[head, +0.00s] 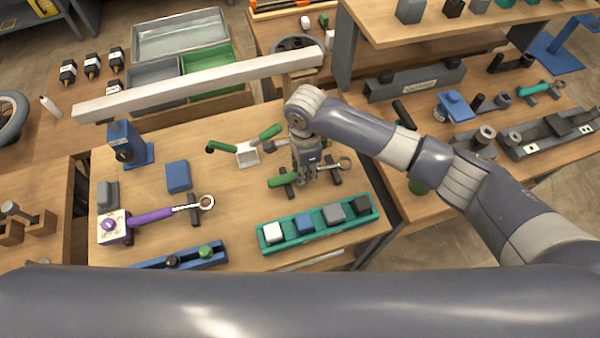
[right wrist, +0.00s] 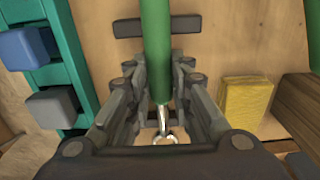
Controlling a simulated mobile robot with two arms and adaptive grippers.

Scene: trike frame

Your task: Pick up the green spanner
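The green spanner (head: 283,182) lies across dark rests on the wooden table in the head view, its metal ring to the right. In the right wrist view its green handle (right wrist: 157,50) runs down from the top, with the shiny ring below. My right gripper (head: 304,177) reaches down onto the spanner from above. In the right wrist view its fingers (right wrist: 157,65) stand close on both sides of the handle and look shut on it. The fingers hide part of the spanner in the head view. My left gripper is not in view.
A teal tray (head: 318,234) of coloured blocks lies just in front of the spanner. A purple spanner (head: 150,217) is at left. A green-handled tool (head: 247,153) stands close behind. A yellow block (right wrist: 245,102) shows in the right wrist view. A grey beam (head: 200,85) spans the back.

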